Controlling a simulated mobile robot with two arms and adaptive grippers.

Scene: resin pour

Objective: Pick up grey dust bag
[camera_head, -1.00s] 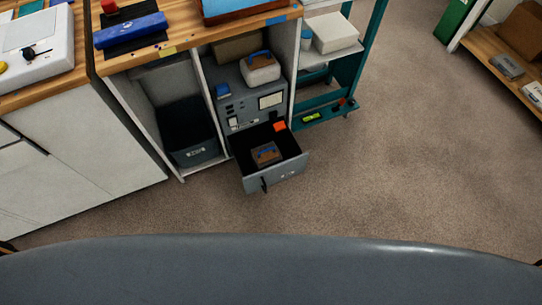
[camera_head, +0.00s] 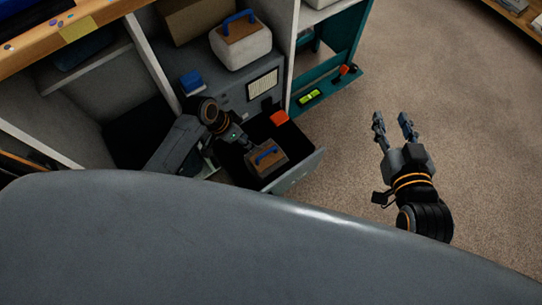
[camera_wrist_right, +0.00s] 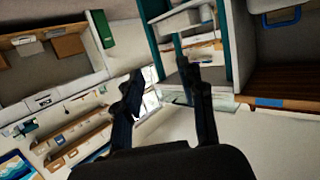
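A small grey dust bag with a brown top plate and blue handle (camera_head: 268,159) lies in the open drawer (camera_head: 299,171) of the grey cabinet. A larger, pale bag with a brown plate and blue handle (camera_head: 241,47) stands on top of that cabinet. My left gripper (camera_head: 240,138) is at the drawer's left side, just up and left of the small bag; its fingers are dark and small, so their opening is unclear. My right gripper (camera_head: 393,124) is open and empty over the carpet right of the drawer. Its spread fingers also show in the right wrist view (camera_wrist_right: 162,92).
An orange-red item (camera_head: 279,118) lies in the drawer's back corner. A teal shelf unit (camera_head: 340,58) stands right of the cabinet. Open carpet (camera_head: 450,100) lies to the right.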

